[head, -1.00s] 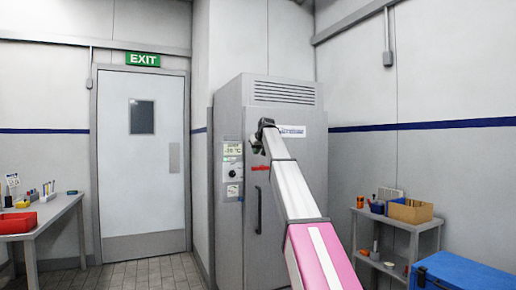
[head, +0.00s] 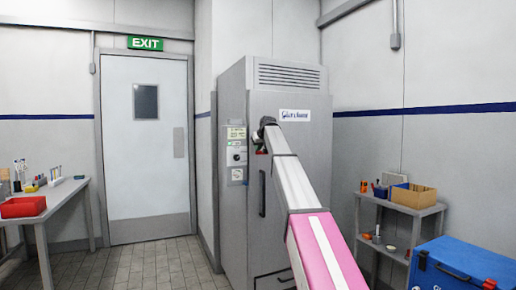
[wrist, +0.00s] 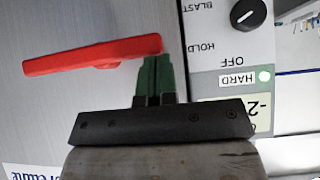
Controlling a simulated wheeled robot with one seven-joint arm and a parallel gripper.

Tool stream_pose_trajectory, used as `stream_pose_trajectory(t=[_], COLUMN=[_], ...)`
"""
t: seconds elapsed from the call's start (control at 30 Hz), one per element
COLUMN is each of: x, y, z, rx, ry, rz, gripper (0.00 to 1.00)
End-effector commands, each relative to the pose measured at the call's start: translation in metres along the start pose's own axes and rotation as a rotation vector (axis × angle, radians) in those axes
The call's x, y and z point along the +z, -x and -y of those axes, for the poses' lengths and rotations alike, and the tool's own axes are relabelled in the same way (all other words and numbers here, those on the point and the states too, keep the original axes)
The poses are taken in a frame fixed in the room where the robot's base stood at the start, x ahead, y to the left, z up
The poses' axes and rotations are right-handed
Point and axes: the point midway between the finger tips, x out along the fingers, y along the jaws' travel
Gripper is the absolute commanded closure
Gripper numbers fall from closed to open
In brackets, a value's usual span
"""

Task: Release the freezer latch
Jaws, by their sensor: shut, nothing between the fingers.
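The tall grey freezer (head: 308,180) stands in the middle of the head view, with a dark vertical handle (head: 262,193) on its door. In the wrist view, the red latch lever (wrist: 75,62) lies across the left part of the freezer front, its right end close to the fingers. My gripper (wrist: 158,62) is shut, with its green fingers together and empty. The fingertips are at or just below the lever's right end; I cannot tell if they touch.
The control panel (head: 236,155) with a dial is left of the gripper; its dial (wrist: 247,14) shows in the wrist view. A shelf (head: 402,208) and blue cooler (head: 465,268) stand right. A table (head: 62,197) with a red bin (head: 22,207) is left. Floor (head: 160,265) is clear before the exit door.

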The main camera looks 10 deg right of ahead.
Motion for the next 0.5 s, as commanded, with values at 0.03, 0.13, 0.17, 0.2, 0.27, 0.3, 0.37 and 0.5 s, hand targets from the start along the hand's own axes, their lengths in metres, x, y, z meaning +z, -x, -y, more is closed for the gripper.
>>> stream_pose_trajectory(t=[0.03, 0.13, 0.17, 0.2, 0.27, 0.3, 0.37, 0.5], x=[0.0002, 0.0013, 0.0018, 0.0024, 0.0031, 0.0032, 0.0035, 0.0046], y=[-0.0001, -0.0009, -0.0013, -0.0018, -0.0025, -0.0027, -0.0031, -0.0042], z=[0.0003, 0.0012, 0.0016, 0.002, 0.002, 0.002, 0.0023, 0.0028], rx=[0.002, 0.013, 0.017, 0.025, 0.035, 0.038, 0.043, 0.058], ry=[0.002, 0.013, 0.018, 0.026, 0.035, 0.038, 0.044, 0.059], rz=[0.0, 0.0, 0.0, 0.001, 0.001, 0.001, 0.001, 0.001], gripper=[1.0, 1.0, 1.0, 1.0, 1.0, 1.0, 1.0, 1.0])
